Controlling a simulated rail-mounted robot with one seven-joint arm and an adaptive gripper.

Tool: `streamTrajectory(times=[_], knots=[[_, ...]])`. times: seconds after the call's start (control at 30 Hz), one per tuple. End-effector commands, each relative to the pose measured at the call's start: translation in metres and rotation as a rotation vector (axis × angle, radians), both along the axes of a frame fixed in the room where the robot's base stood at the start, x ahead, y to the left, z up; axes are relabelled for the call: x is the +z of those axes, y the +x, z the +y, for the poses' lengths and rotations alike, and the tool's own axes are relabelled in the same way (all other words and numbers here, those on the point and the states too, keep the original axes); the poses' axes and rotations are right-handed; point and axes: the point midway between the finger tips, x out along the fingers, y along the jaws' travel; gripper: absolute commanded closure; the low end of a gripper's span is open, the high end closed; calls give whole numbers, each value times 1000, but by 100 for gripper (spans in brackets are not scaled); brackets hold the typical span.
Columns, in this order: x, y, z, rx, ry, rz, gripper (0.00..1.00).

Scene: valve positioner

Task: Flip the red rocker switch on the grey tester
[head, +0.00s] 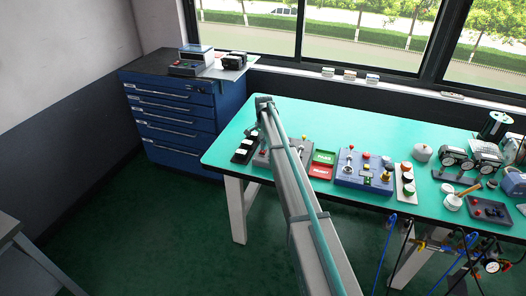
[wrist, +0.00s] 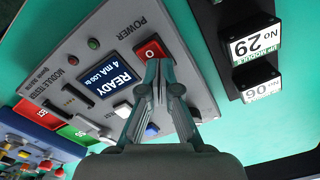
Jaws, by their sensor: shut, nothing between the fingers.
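The grey tester (wrist: 75,62) fills the middle of the wrist view, rotated in the picture. Its red rocker switch (wrist: 149,50) sits beside the word POWER and shows a white mark. The tester's screen (wrist: 108,77) is lit and reads READY, 4 mA loop. My gripper (wrist: 159,64) is shut and empty, its fingertips right next to the rocker's edge. I cannot tell whether they touch it. In the head view the tester (head: 263,159) is partly hidden behind my arm, and the gripper cannot be made out.
The bench's left end (head: 225,150) is clear.

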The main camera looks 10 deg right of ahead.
Motion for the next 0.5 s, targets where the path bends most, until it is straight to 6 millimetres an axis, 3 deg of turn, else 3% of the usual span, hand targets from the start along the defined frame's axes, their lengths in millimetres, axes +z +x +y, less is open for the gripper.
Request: streamTrajectory(times=[0.5], knots=[[38, 0, 0, 0, 0, 0, 100]])
